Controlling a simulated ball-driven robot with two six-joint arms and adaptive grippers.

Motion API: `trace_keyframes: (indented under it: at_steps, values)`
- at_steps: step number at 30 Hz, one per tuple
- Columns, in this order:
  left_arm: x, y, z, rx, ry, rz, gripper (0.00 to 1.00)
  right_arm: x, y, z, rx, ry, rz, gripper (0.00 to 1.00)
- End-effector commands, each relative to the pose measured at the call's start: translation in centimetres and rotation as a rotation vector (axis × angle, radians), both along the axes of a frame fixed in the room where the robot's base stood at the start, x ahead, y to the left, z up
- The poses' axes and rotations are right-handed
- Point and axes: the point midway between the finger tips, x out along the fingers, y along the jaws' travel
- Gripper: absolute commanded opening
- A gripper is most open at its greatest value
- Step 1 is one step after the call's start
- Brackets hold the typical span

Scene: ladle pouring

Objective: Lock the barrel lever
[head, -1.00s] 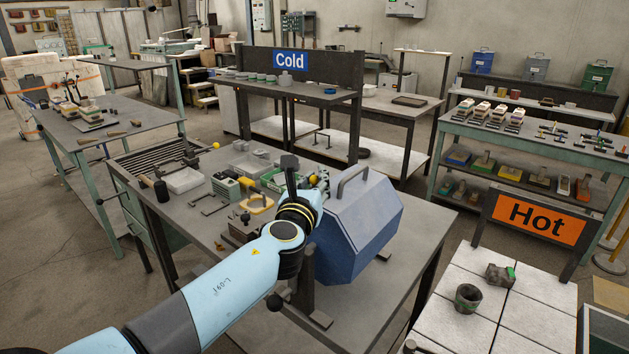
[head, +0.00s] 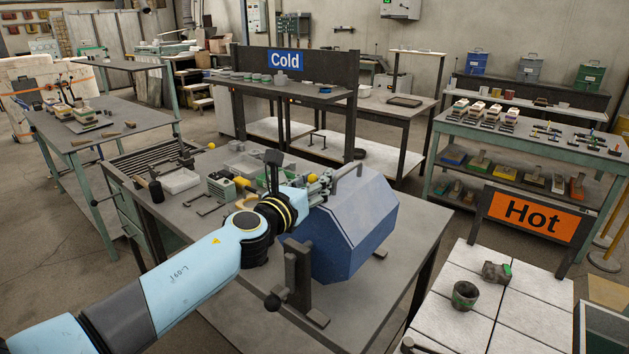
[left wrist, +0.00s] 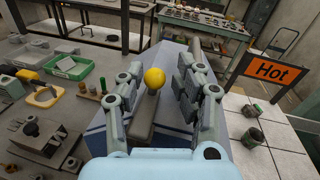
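The blue faceted barrel (head: 352,232) sits on a stand on the grey workbench, with a grey handle (head: 349,182) on top. In the left wrist view a dark grey lever (left wrist: 143,124) with a yellow ball knob (left wrist: 154,78) lies along the barrel. My left gripper (head: 326,186) is at the barrel's upper left side. In the left wrist view its fingers (left wrist: 160,72) are spread, one on each side of the lever, with the knob between them. I see no clear contact. In the head view the gripper hides the lever. My right gripper is not in view.
Small tools, a green tray (left wrist: 67,68) and a white tray (head: 180,181) lie on the bench left of the barrel. The Hot sign (head: 530,216) stands to the right, near a dark pot (head: 465,295) on white tiles. The bench front is mostly clear.

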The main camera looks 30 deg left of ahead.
Motion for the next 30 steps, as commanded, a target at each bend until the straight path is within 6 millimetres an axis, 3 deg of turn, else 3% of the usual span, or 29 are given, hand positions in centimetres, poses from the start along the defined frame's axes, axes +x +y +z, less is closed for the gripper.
trace_keyframes:
  at_steps: [11,24,30]
  values:
    - [-0.4,-0.1,0.2,-0.001,-0.002,-0.003,0.43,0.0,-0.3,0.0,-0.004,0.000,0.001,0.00]
    - [-6.8,-0.6,0.1,-0.001,0.001,-0.001,0.43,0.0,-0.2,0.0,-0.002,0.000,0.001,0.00]
    - [-8.0,-0.7,0.2,-0.001,-0.001,-0.001,0.43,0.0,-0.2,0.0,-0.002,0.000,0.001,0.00]
